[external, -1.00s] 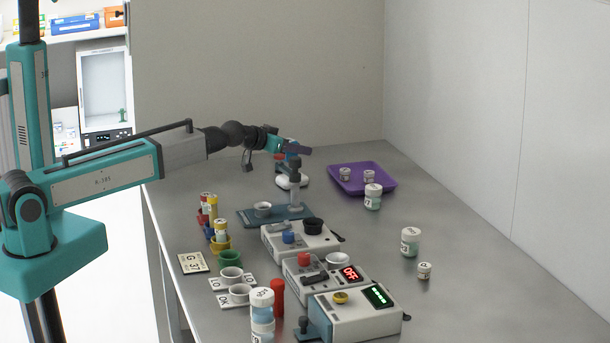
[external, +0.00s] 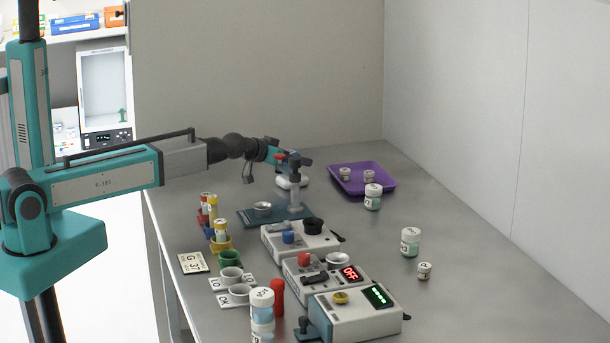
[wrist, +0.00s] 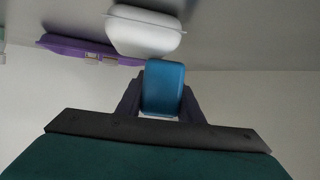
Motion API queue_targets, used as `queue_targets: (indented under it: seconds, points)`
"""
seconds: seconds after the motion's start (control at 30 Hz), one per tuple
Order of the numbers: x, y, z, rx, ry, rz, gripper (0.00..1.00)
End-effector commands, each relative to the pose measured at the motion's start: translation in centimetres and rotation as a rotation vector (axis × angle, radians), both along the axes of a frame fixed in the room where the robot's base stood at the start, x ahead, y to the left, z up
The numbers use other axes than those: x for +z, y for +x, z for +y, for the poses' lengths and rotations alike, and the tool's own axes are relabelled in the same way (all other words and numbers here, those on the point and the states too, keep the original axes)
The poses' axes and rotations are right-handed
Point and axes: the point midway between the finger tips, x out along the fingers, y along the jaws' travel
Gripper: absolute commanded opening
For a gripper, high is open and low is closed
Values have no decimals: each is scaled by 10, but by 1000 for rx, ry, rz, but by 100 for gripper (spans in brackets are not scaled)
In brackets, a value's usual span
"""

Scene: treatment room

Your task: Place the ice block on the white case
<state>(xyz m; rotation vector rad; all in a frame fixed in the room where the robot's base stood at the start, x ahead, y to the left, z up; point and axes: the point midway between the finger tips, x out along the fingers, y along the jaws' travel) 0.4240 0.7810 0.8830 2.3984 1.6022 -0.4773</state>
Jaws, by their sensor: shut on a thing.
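The ice block (wrist: 163,88) is a blue rounded block in the wrist view, held between the dark fingers of my gripper (wrist: 162,104). In the external view my gripper (external: 293,160) is over the back of the table, and the block is hard to make out there. In the wrist view the white case (wrist: 146,32) shows just beyond the block. I cannot tell whether block and case touch.
A purple tray (external: 362,191) with small jars lies to the right of the case. A blue stand (external: 250,218) with an upright post is close in front. Switch boxes (external: 300,240) and cups fill the nearer table. The table's right side is mostly clear.

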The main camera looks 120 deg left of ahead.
Motion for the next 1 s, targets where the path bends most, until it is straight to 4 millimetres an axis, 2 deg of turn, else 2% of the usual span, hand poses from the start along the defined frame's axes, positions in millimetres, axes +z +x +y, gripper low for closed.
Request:
queue_targets:
  seconds: [0.37, 0.4, 0.47, 0.5, 1.0]
  points:
    - [-4, 0, 0, 0, 1, 0, 10]
    - [-3, 0, 0, 0, 1, 0, 40]
    - [-3, 0, 0, 0, 0, 0, 50]
    - [-3, 0, 0, 0, 0, 0, 52]
    - [2, -1, -2, 0, 1, 0, 52]
